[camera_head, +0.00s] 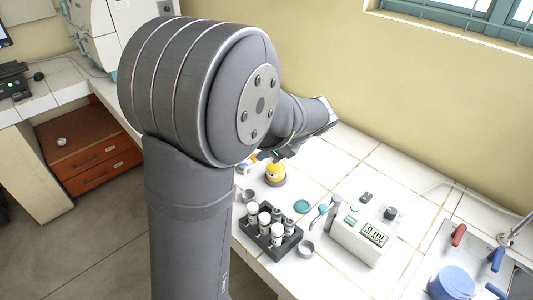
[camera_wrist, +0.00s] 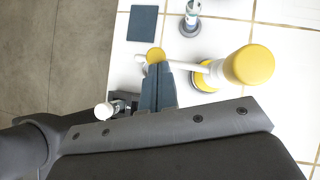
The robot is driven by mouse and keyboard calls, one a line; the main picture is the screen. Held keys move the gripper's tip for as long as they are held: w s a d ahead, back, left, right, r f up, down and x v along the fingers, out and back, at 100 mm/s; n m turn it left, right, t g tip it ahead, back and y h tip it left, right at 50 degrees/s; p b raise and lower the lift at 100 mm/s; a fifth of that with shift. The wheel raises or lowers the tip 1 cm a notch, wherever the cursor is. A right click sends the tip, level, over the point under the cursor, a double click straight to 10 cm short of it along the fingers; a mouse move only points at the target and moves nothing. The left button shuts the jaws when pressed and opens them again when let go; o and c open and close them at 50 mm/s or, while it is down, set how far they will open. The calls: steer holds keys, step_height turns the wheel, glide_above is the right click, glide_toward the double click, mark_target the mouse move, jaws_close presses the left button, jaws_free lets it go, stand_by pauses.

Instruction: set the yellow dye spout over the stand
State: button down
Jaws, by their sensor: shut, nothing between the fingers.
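The yellow dye dispenser (camera_wrist: 248,65) has a round yellow top and a thin white spout (camera_wrist: 205,68). In the wrist view the spout reaches left, across the tips of my gripper (camera_wrist: 158,68). A yellow disc (camera_wrist: 155,54) lies under or beside the spout's far end; I cannot tell whether it is the stand. My gripper is shut and empty, its fingertips close by the spout; contact cannot be told. In the head view the dispenser (camera_head: 275,173) stands on the tiled bench, and my arm hides the gripper and much of the spout area.
A black rack (camera_head: 268,243) of white-capped vials stands in front of the dispenser, with a grey cup (camera_head: 306,249) beside it. A white device with a display (camera_head: 366,230) is to the right. A dark blue pad (camera_wrist: 142,23) and a round-based vial (camera_wrist: 191,24) lie beyond my gripper.

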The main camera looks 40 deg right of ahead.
steer(key=w+m+h, duration=0.2)
steer(key=m, duration=0.1)
steer(key=shift+w+a, duration=0.15)
steer(key=shift+a, duration=0.15)
steer(key=shift+w+d+m+h, duration=0.35)
steer(key=shift+w+m+h, duration=0.15)
steer(key=shift+w+m, duration=0.35)
steer(key=shift+w+d+m+h, duration=0.3)
steer(key=shift+w+m+h, duration=0.2)
steer(key=shift+w+m, duration=0.3)
steer(key=shift+w+d+m+h, duration=0.35)
steer(key=shift+w+m+h, duration=0.15)
steer(key=shift+w+m, duration=0.35)
steer(key=shift+w, duration=0.2)
